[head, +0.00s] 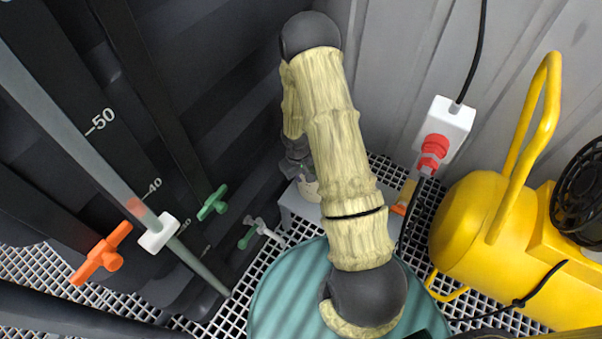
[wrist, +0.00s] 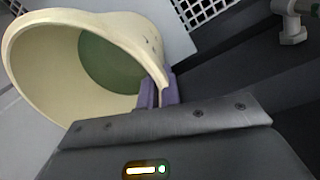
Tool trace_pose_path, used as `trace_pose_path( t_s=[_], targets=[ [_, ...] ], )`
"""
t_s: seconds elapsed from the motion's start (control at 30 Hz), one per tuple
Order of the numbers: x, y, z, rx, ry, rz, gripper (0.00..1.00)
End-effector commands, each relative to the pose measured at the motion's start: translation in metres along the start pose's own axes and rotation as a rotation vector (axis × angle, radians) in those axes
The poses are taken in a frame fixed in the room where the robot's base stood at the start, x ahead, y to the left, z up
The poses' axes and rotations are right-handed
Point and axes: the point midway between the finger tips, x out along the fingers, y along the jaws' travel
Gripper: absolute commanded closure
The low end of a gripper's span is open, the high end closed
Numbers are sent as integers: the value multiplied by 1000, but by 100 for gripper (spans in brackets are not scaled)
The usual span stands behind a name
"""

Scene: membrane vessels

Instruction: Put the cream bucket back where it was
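The cream bucket (wrist: 28,65) fills the upper left of the wrist view, tilted in the picture with its mouth toward the camera. A green area shows inside it, liquid or bottom, I cannot tell which. My gripper (wrist: 160,92) has its purple fingertips on either side of the bucket's rim, shut on the wall. In the head view my gripper (head: 297,160) is low beside the dark tank, largely hidden by my arm. Only a small cream patch of the bucket (head: 309,190) shows there, above or on a pale grey platform (head: 300,207); I cannot tell whether it touches.
A teal round lid or drum (head: 275,300) stands in front of the platform. Green valves (head: 213,203) and an orange valve (head: 103,254) stick out at left. A yellow compressor (head: 475,220) and a white socket box with red plug (head: 443,128) are at right. White grating covers the floor.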

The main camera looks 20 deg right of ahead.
Motion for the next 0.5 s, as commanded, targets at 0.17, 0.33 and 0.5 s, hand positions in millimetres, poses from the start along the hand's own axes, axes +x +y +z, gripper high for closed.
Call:
trace_pose_path(
  t_s=[0.17, 0.33, 0.5],
  targets=[
    [7, 0, 0, 0, 1, 1, 100],
    [28, -2, 0, -1, -1, 2, 100],
    [37, -2, -1, 0, 2, 2, 100]
  ],
)
